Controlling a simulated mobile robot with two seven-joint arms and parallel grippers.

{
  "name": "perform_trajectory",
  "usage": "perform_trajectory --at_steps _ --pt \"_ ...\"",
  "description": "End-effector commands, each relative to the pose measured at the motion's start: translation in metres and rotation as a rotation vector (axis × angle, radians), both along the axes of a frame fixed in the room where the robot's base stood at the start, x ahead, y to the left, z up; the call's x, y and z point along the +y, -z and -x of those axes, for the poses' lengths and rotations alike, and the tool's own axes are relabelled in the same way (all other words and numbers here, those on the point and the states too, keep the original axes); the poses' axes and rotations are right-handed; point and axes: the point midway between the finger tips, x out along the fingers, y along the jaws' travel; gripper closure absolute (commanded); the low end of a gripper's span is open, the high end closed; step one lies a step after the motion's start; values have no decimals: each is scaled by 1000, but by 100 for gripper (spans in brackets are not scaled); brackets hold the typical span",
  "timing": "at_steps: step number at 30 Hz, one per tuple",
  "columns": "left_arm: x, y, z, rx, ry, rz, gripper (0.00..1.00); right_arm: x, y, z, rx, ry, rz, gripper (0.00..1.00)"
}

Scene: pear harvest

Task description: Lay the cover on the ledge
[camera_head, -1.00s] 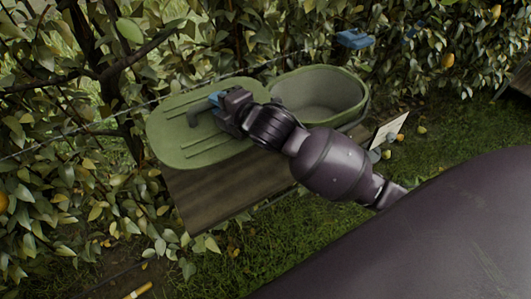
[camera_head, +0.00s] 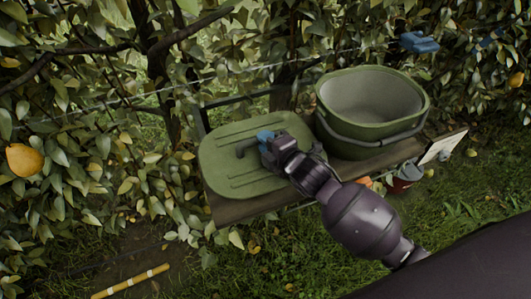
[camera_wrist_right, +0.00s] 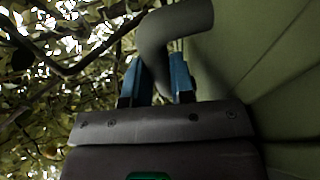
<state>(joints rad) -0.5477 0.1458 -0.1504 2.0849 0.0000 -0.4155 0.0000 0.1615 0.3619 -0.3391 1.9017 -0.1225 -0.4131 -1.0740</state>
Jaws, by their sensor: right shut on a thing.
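The green oval cover (camera_head: 228,176) lies flat over the left part of the brown wooden ledge (camera_head: 235,210) in the head view. My right gripper (camera_head: 266,142) is at the cover's handle (camera_head: 245,147), its blue fingertips shut on it. In the right wrist view, the grey hooked handle (camera_wrist_right: 176,27) passes between the blue fingers (camera_wrist_right: 160,77), and the green cover (camera_wrist_right: 245,65) fills the right side. I cannot tell whether the cover's underside touches the ledge. My left gripper is not in view.
An open green tub (camera_head: 372,105) with a grey bail stands on the ledge just right of the cover. A white board (camera_head: 441,147) and a red bucket (camera_head: 407,176) are farther right. Hedge leaves and a wire run behind. A yellow stick (camera_head: 130,281) lies on the ground.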

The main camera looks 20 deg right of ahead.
Motion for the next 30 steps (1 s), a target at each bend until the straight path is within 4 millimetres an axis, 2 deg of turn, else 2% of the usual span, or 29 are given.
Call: perform_trajectory --at_steps 5,14,26,27,30 --pt "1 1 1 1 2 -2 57 0 8 0 -1 0 0 100" --pt "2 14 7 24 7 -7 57 0 47 0 2 1 -1 100" --pt "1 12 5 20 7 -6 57 0 49 0 -2 0 -1 100" --pt "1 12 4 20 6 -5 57 0 49 0 -1 0 0 74" --pt "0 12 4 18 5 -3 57 0 49 0 -1 0 0 59"
